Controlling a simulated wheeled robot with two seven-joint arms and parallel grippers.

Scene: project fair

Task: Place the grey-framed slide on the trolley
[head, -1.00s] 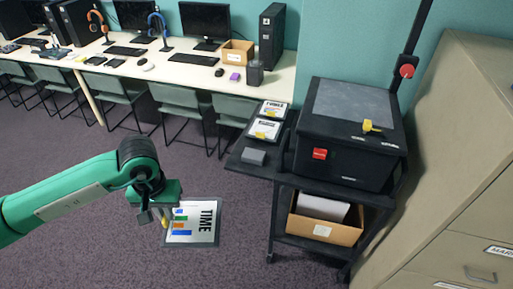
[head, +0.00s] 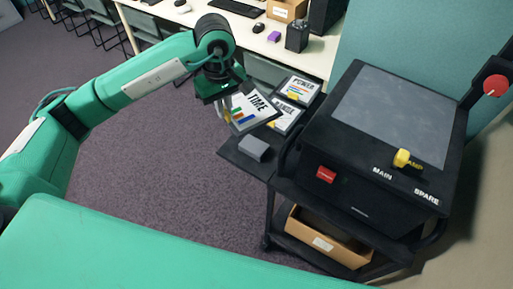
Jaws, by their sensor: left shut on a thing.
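The grey-framed slide (head: 252,109), white with the word TIME and coloured bars, is held at its left edge by my left gripper (head: 226,106). The gripper is shut on it. The slide is tilted and appears above the side shelf of the black trolley (head: 232,152), partly covering another slide there; I cannot tell whether they touch. The slide marked POWER (head: 299,88) lies at the back of that shelf. A second slide (head: 287,117) lies in front of it, its word partly hidden. My right gripper is not in view.
A small grey block (head: 254,148) sits at the front of the side shelf. A black projector box (head: 345,175) with a grey glass top and yellow knob (head: 402,158) fills the trolley top. A cardboard box (head: 322,240) is below. A desk (head: 270,46) stands behind.

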